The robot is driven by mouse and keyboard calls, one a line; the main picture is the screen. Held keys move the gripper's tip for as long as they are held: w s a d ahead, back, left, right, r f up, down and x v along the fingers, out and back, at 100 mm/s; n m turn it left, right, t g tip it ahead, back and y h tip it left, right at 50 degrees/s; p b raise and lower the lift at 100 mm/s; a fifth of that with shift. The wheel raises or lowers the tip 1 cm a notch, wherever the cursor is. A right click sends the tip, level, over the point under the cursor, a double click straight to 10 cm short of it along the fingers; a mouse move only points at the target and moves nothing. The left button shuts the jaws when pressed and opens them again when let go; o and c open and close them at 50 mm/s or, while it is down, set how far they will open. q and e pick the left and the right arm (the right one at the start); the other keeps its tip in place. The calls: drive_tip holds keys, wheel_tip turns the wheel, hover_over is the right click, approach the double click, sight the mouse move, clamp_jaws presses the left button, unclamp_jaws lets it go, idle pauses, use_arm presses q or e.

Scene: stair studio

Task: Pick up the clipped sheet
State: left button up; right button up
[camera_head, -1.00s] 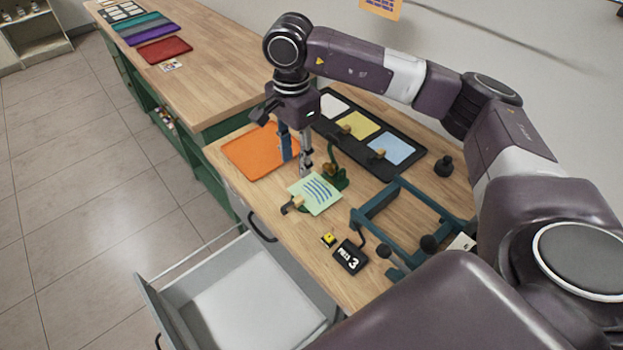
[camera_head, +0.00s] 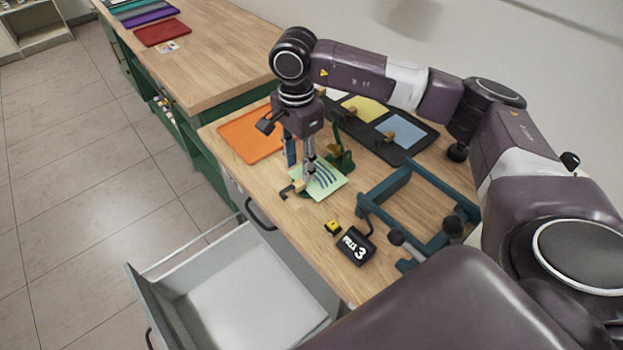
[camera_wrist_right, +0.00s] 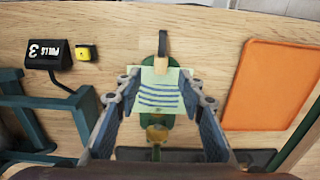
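The sheet (camera_head: 328,180) is pale green with blue wavy lines and lies on a small green base on the wooden worktop. A wooden block with a dark hook-shaped handle (camera_head: 290,189) sits at its near-left edge. My right gripper (camera_head: 301,167) points down over the sheet, with its fingers apart. In the right wrist view the sheet (camera_wrist_right: 160,95) shows between the two open fingers (camera_wrist_right: 158,78), and the wooden block (camera_wrist_right: 161,66) is at its upper edge. I cannot tell whether the fingers touch the sheet. My left gripper is not in view.
A green upright fixture (camera_head: 341,158) stands close behind the sheet. An orange mat (camera_head: 240,137) lies to the left, a black tray (camera_head: 425,145) behind. A teal frame (camera_head: 372,196), yellow block (camera_head: 332,228) and black "PULLS 3" sign (camera_head: 355,247) are to the right. A grey drawer (camera_head: 180,271) hangs open in front.

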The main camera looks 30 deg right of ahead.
sight(299, 183)
wheel_tip(299, 183, down, 5)
drive_tip(key=shift+a+r+p, duration=0.15)
drive_tip(key=shift+r+p, duration=0.05)
drive_tip(key=shift+p, duration=0.75)
drive_tip(key=shift+f, duration=0.35)
drive_tip(key=shift+c, duration=0.3)
drive_tip(key=c, duration=0.8)
